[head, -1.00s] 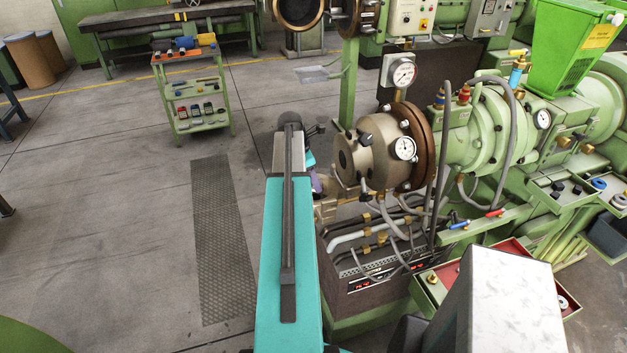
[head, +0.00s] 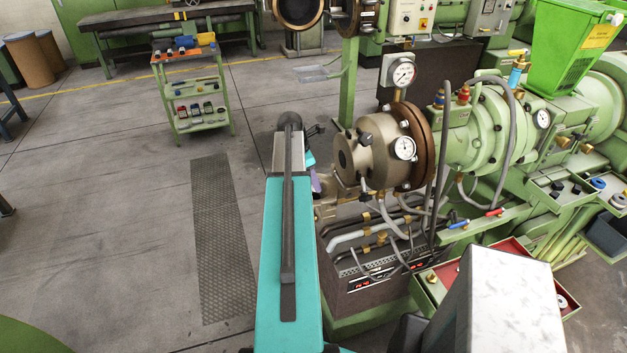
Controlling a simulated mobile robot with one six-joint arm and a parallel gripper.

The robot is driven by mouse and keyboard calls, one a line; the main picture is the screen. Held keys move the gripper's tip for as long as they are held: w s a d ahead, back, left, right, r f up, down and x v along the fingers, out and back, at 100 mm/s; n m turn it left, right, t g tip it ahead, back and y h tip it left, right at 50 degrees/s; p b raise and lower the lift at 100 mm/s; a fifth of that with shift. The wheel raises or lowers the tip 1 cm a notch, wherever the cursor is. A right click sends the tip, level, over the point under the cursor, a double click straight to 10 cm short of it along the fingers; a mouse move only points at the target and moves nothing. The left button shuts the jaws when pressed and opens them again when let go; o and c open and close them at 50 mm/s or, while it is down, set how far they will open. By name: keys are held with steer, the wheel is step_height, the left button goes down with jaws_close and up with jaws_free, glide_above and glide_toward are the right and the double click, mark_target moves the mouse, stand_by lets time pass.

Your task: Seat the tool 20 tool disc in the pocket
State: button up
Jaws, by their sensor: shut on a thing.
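My teal arm (head: 290,250) reaches forward up the middle of the head view. Its far end lies just left of the bronze-coloured die head (head: 375,150) on the green extruder. My gripper cannot be made out; the arm hides that area. Small dark, teal and purple parts show beside the arm's far end, too small to tell apart. I cannot pick out the tool 20 disc. The die head has a dark round opening in its left-facing end; I cannot tell whether this is the pocket.
Gauges, hoses and pipes crowd the extruder (head: 480,140) right of my arm. A red-lined tray (head: 512,250) with small parts sits at lower right. A green trolley (head: 195,105) stands at back left. The floor left of my arm is clear around a dark tread strip (head: 222,240).

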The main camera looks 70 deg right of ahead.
steer(key=shift+f+b, duration=0.9)
steer(key=shift+f, duration=1.4)
stand_by(1.0)
stand_by(1.0)
steer(key=o, duration=1.3)
steer(key=shift+c, duration=0.2)
steer(key=shift+r, duration=0.1)
steer(key=shift+r+p, duration=1.05)
steer(key=shift+r, duration=2.85)
